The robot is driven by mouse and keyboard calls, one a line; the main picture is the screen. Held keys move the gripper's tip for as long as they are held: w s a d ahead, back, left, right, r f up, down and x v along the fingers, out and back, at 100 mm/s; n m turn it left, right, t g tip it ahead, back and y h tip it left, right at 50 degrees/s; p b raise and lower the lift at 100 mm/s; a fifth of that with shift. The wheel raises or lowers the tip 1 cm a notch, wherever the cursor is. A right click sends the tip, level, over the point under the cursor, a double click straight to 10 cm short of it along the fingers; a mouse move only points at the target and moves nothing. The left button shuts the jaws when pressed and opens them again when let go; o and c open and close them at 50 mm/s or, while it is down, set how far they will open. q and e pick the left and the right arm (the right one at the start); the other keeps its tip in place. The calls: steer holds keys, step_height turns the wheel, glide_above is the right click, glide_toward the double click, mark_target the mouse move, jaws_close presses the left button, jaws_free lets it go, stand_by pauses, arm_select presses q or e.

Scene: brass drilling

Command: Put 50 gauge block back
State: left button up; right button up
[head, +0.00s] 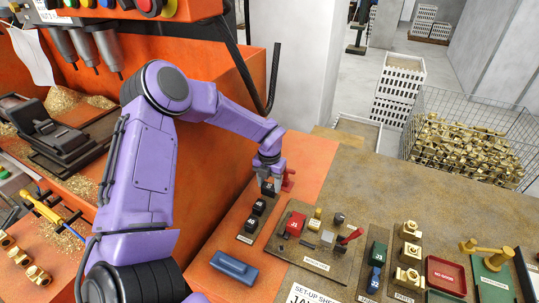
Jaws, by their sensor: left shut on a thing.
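My left gripper (269,178) points down at the far end of a row of dark gauge blocks. It is shut on a dark block (267,188) with a pale marking too small to read, so I cannot confirm that it is the 50 one. Two similar dark blocks stand nearer in the row, one in the middle (258,206) and one at the near end (251,224). The row's labelled strip (244,239) shows at its near end. I cannot tell whether the held block touches the surface. My right gripper is not in view.
A red upright piece (289,179) stands close right of the gripper. A board (318,266) with a red block (295,224) and small parts lies to the right. A blue case (233,266) lies nearer. A wire basket of brass parts (470,140) stands behind the table.

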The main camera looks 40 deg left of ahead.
mark_target(269, 187)
arm_select(q)
steer(key=shift+w+a+f, duration=0.25)
steer(key=shift+a+f, duration=0.1)
steer(key=shift+f, duration=0.2)
step_height(269, 187, down, 3)
steer(key=shift+w+a+r+p, duration=0.1)
steer(key=shift+r+p, duration=0.1)
steer(key=shift+p, duration=0.3)
steer(key=shift+w+f, duration=0.1)
steer(key=shift+f, duration=0.35)
steer(key=shift+f+b, duration=0.15)
steer(key=shift+b, duration=0.15)
steer(key=o, duration=1.4)
